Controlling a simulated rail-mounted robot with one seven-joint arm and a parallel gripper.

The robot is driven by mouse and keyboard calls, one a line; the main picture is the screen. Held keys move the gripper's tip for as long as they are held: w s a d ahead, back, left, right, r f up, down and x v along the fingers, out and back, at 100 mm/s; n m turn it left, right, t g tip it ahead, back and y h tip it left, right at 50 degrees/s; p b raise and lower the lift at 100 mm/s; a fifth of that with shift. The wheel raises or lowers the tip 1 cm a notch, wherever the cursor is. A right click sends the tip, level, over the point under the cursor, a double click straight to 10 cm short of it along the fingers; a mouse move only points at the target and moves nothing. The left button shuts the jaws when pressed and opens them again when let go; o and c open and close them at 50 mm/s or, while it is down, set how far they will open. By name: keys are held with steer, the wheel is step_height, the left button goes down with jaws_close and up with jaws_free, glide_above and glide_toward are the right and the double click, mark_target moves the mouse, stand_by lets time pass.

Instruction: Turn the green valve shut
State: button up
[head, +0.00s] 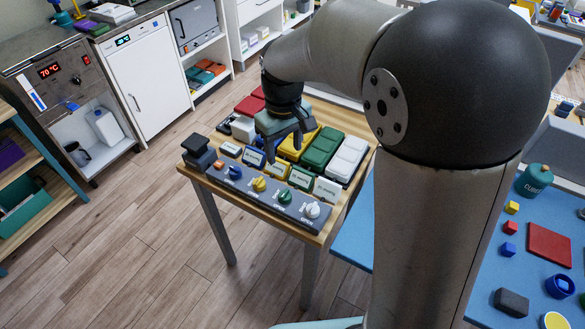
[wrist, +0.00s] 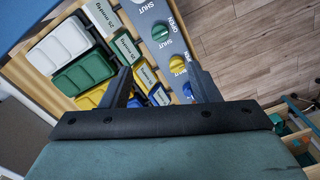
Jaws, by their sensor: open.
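The green valve (head: 285,196) is a small round knob on a grey panel (head: 246,191) along the table's front edge, between a yellow knob (head: 259,184) and a white knob (head: 312,210). It also shows near the top of the wrist view (wrist: 160,32). SHUT and OPEN markings lie around the knobs; which one the green handle points to is too small to tell. My gripper (head: 284,150) is open and empty, above the table behind the knobs. In the wrist view its fingers (wrist: 158,68) are spread apart, clear of the green valve.
A blue knob (head: 235,172) sits at the panel's left, near a dark stacked block (head: 196,150). Upright label cards (head: 300,177) stand behind the knobs. Behind them lie yellow, green (head: 320,152) and white (head: 347,158) cases. The wood floor (head: 130,235) in front is clear.

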mark_target(285, 193)
steer(key=f, duration=0.8)
steer(key=f+p, duration=0.1)
steer(key=f, duration=0.8)
steer(key=shift+w+a+f, duration=0.15)
steer(key=shift+w+f, duration=0.05)
steer(key=c, duration=1)
